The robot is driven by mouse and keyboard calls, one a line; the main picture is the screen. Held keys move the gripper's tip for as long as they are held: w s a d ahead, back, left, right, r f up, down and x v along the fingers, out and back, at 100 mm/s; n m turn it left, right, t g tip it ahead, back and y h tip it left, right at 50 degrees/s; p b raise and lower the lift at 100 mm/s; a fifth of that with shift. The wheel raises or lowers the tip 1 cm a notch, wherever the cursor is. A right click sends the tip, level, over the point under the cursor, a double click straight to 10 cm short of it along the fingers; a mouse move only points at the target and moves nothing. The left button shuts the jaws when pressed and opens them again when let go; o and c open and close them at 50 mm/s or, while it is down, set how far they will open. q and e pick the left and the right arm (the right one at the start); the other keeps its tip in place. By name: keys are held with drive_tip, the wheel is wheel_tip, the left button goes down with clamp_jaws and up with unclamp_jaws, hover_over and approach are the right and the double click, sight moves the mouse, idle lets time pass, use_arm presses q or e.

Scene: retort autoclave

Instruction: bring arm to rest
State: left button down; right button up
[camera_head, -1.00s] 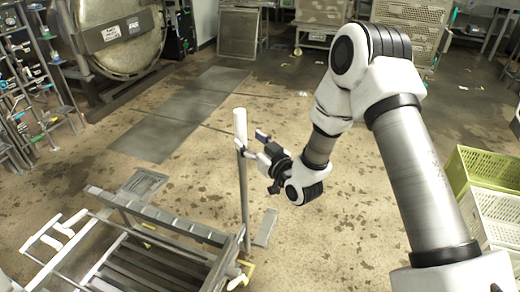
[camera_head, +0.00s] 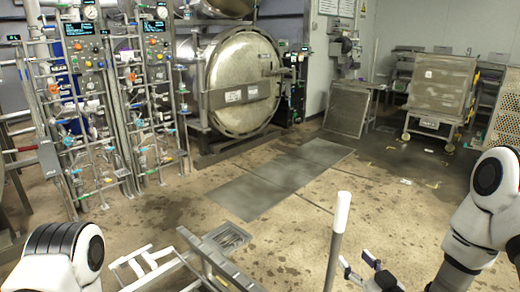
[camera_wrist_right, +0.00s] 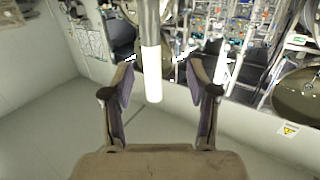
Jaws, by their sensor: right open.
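My right gripper (camera_head: 356,262) is open at the lower right of the head view, with nothing between its fingers there. It is just right of an upright grey post with a white grip (camera_head: 342,212). In the right wrist view the two fingers (camera_wrist_right: 160,82) are spread wide. The white grip (camera_wrist_right: 152,75) appears in line with the gap between them, beyond the fingertips; I cannot tell the exact distance. My right arm (camera_head: 480,215) is bent at the right edge. Part of my left arm (camera_head: 62,255) shows at the lower left; its gripper is out of view.
The metal cart frame (camera_head: 205,262) carrying the post stands close in front. A round retort door (camera_head: 243,85) is at the back, beside pipe racks with valves and gauges (camera_head: 110,110). A wheeled crate stack (camera_head: 440,90) stands back right. The floor between is open.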

drive_tip(key=s+a+f+g, duration=0.2)
drive_tip(key=s+f+g, duration=0.3)
drive_tip(key=f, duration=0.5)
drive_tip(key=s+a+f+g, duration=0.3)
drive_tip(key=s+f, duration=0.4)
drive_tip(key=f, duration=0.2)
drive_tip(key=s+d+f+m+g+h, duration=0.1)
drive_tip(key=s+f+g, duration=0.2)
drive_tip(key=s, duration=0.6)
drive_tip(key=s+d+f+m+g+h, duration=0.1)
drive_tip(key=s+f+g, duration=0.3)
drive_tip(key=s, duration=0.5)
drive_tip(key=shift+s+f+g+h, duration=0.25)
drive_tip(key=shift+g+h, duration=0.25)
drive_tip(key=shift+g, duration=0.4)
drive_tip(key=shift+w+f, duration=0.1)
drive_tip(key=shift+w, duration=0.05)
drive_tip(key=shift+c, duration=0.4)
